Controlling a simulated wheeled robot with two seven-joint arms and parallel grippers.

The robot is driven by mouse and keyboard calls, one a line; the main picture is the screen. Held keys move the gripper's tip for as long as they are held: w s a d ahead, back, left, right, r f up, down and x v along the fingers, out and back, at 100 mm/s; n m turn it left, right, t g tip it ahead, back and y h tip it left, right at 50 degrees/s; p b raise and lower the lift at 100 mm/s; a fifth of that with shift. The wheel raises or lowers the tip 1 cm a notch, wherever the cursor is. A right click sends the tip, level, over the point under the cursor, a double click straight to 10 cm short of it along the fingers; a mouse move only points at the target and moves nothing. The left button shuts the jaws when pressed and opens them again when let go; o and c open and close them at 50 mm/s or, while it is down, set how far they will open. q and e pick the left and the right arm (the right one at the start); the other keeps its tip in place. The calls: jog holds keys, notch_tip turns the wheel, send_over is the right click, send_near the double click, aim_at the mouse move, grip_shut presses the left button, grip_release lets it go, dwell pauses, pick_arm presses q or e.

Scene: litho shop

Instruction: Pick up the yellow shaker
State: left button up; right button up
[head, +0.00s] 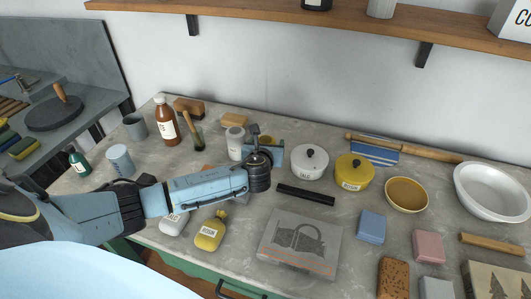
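A small yellow thing, which looks like the top of the yellow shaker (266,139), shows just behind my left gripper (268,152) in the head view. Most of it is hidden by the gripper. The gripper reaches over the middle of the worktop, right beside a white labelled shaker (236,143). Its fingers point away from me, and I cannot tell whether they are open or touch the yellow thing. My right gripper is not in view.
A white lidded pot (310,162) and a yellow lidded pot (354,172) stand to the right. A yellow pouch (209,234) and a white one (173,223) lie near the front edge. A black bar (306,194) and a litho stone (300,243) lie right of my arm.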

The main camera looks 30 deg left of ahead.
pick_arm(q)
jog(key=c, duration=1)
jog(key=shift+o, duration=0.2)
jog(key=shift+r, duration=0.15)
notch_tip(320, 180, up, 10)
jog(key=shift+f+p, duration=0.1)
jog(key=shift+p, duration=1.1)
jog(key=o, duration=0.4)
jog(key=c, duration=0.3)
